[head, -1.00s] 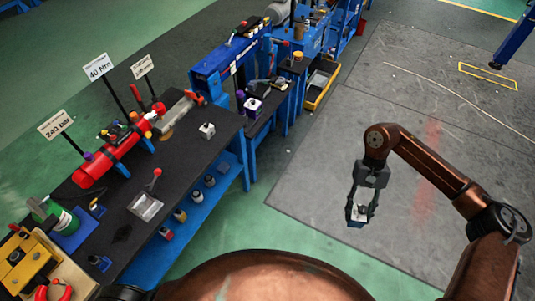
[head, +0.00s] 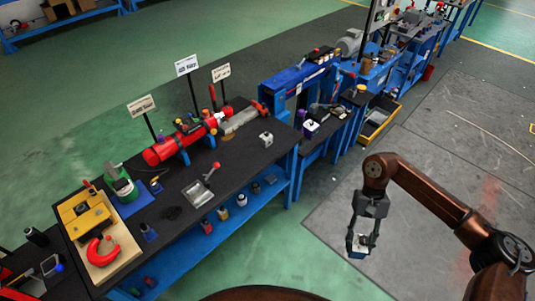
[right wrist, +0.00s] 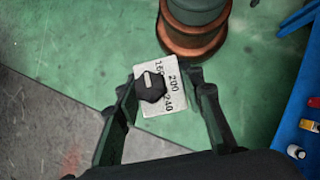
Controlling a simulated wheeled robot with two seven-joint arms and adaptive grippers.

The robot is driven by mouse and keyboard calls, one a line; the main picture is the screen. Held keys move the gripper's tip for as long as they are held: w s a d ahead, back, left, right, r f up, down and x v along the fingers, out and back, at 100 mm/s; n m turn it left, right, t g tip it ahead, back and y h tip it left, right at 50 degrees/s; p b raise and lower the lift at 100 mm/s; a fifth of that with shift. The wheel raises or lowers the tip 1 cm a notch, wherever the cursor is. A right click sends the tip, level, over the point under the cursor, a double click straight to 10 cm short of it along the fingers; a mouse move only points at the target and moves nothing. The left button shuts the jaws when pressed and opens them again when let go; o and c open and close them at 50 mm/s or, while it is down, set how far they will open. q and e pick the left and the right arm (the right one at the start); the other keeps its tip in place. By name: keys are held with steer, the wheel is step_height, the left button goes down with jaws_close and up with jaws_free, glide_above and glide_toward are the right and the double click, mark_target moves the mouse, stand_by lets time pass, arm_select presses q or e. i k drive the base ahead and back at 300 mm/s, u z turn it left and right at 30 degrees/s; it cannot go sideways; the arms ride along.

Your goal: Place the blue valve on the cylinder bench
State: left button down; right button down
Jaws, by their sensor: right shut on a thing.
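The blue valve (head: 357,253) is a small block with a blue lower part and a pale top. In the right wrist view its white dial plate with numbers and black knob (right wrist: 151,86) faces the camera. My right gripper (head: 362,243) is shut on it, holding it over the floor, right of the bench and apart from it. The cylinder bench (head: 238,166) has a black top and blue frame, with a red cylinder (head: 162,152) along its back. My left gripper is not in view.
On the bench stand a white block (head: 265,138), a metal tray with a red-knobbed lever (head: 201,190), a green-and-white can (head: 121,184) and a yellow device (head: 86,215). Signs rise at the back. Bare black top shows near the front edge. Small parts lie on the lower blue shelf.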

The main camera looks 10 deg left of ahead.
mark_target(250, 153)
steer(key=u, duration=1.35)
steer(key=i, duration=1.5)
